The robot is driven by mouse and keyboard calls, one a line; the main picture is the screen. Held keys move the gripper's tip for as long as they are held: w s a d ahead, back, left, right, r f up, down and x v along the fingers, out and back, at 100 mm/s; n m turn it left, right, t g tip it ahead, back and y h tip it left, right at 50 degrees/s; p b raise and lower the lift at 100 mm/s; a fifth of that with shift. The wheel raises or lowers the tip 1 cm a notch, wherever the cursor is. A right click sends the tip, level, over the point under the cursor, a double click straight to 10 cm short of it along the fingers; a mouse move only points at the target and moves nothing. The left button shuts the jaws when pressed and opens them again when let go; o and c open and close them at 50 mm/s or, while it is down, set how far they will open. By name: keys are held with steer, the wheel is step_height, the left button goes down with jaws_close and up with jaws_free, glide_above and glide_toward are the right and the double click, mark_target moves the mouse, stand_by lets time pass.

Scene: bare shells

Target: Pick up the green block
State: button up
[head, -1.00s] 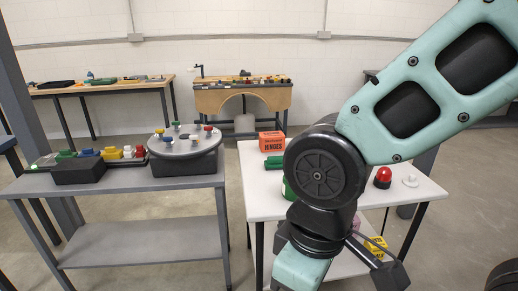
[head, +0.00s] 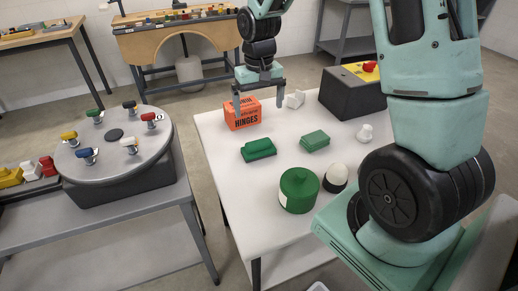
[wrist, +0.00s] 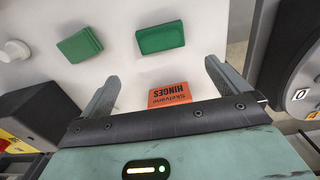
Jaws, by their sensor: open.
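Two green block-like pieces lie apart on the white table. One green block (head: 258,149) is in front of the orange hinges box (head: 243,115); it also shows in the wrist view (wrist: 160,37). The other green piece (head: 314,141) lies to its right and is at upper left in the wrist view (wrist: 79,44). I cannot tell for certain which one the task names. My gripper (head: 258,101) is open and empty, pointing down at the hinges box. In the wrist view, the box (wrist: 168,95) shows between the fingers, and both green pieces lie beyond the fingertips.
A green canister (head: 299,191) and a white-and-black dome (head: 336,177) stand near the front. A small white knob (head: 365,133), a white piece (head: 295,99) and a dark box with a red button (head: 352,92) are to the right. A grey turntable (head: 113,140) stands left.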

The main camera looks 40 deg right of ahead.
mark_target(258, 142)
step_height(258, 142, down, 10)
steer(key=shift+w+p, duration=0.15)
steer(key=shift+p, duration=0.15)
steer(key=shift+f+p, duration=0.55)
steer(key=shift+f, duration=2.15)
steer(key=c, duration=0.7)
